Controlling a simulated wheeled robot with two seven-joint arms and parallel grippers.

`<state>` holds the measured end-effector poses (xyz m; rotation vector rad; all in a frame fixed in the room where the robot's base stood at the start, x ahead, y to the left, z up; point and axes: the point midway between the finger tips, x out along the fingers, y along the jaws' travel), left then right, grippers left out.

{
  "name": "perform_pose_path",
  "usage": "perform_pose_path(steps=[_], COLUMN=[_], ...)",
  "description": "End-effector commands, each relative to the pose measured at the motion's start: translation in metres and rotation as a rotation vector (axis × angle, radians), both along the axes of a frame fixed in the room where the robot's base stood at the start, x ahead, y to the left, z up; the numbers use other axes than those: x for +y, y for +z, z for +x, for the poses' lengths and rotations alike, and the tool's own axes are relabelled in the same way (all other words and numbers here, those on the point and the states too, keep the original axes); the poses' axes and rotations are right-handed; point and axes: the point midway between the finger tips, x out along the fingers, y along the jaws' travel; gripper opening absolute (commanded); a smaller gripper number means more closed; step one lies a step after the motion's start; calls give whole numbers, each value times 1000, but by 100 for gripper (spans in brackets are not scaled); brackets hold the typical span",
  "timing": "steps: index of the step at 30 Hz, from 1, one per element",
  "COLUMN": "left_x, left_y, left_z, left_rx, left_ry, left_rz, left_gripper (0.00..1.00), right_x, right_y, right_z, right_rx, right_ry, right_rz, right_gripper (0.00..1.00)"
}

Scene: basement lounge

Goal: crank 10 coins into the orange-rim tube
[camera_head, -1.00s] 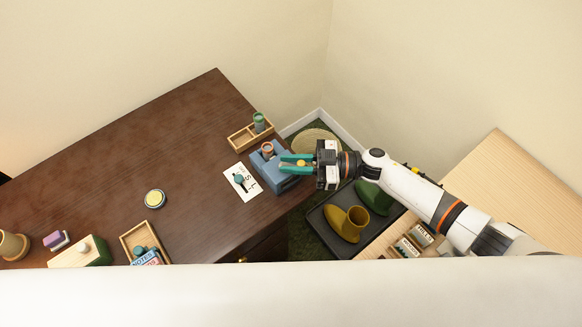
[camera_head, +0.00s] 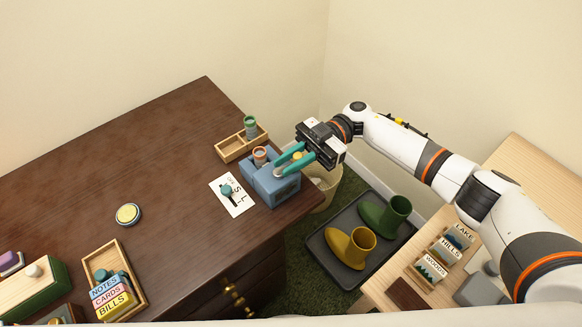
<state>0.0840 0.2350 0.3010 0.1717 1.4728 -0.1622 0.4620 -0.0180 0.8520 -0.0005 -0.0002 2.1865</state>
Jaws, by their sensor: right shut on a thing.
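The blue coin machine (camera_head: 268,188) stands at the right end of the dark desk. The orange-rim tube (camera_head: 260,154) stands upright at its back left. My right gripper (camera_head: 280,165) reaches in from the right with teal fingers over the machine's top right. It is shut on the crank knob, which the fingers largely hide; a small yellow round part (camera_head: 297,156) shows between them. A green-rim tube (camera_head: 249,125) stands in a wooden tray (camera_head: 229,151) behind the machine. No loose coins can be made out. My left gripper is out of view.
A white card (camera_head: 239,204) with letters and a teal piece lies left of the machine. A yellow round tin (camera_head: 128,214), a tray of labelled blocks (camera_head: 97,262) and a green box (camera_head: 33,292) are farther left. Boots stand on a dark tray (camera_head: 336,264) at right.

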Motion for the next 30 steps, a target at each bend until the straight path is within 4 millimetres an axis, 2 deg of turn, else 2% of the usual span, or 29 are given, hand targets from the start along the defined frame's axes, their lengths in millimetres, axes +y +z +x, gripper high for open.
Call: perform_pose_path(steps=[14, 15, 19, 30], left_x=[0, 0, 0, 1], left_y=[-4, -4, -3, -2], left_z=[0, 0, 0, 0], left_rx=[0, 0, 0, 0], left_ry=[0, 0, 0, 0], left_rz=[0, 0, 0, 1], left_gripper=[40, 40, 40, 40], right_x=[1, 1, 1, 0], right_y=[-1, -1, -1, 0], right_z=[-1, -1, -1, 0], right_rx=[3, 3, 1, 1], right_ry=[20, 20, 20, 17], right_rz=[0, 0, 0, 0], right_gripper=[0, 21, 40, 40])
